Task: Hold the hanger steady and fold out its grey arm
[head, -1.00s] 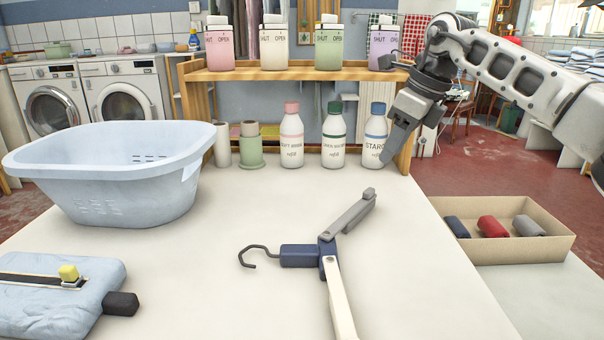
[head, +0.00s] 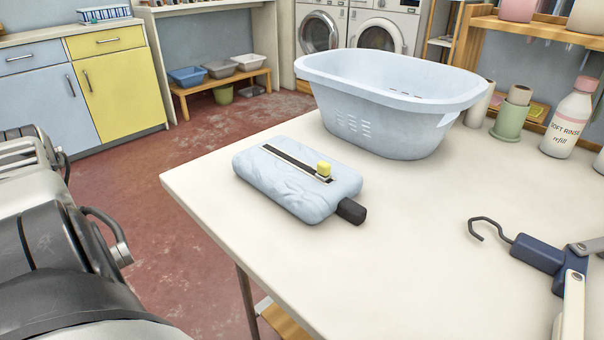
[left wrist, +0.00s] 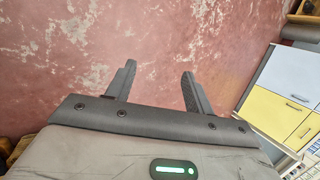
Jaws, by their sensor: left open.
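The hanger lies on the table at the right edge of the head view, with a dark blue body (head: 538,254) and a metal hook (head: 488,229) pointing left. Its grey arm (head: 588,246) is only partly in view, cut off by the frame edge. Its cream arm (head: 573,305) runs toward the bottom edge. My left gripper (left wrist: 156,85) is open and empty in the left wrist view, over the red floor and away from the hanger. In the head view only my left arm's links show. My right gripper is out of view.
A pale blue basin (head: 390,100) stands at the back of the table (head: 420,215). A soft rinse bottle (head: 567,120) stands at the back right. Table space left of the hook is clear.

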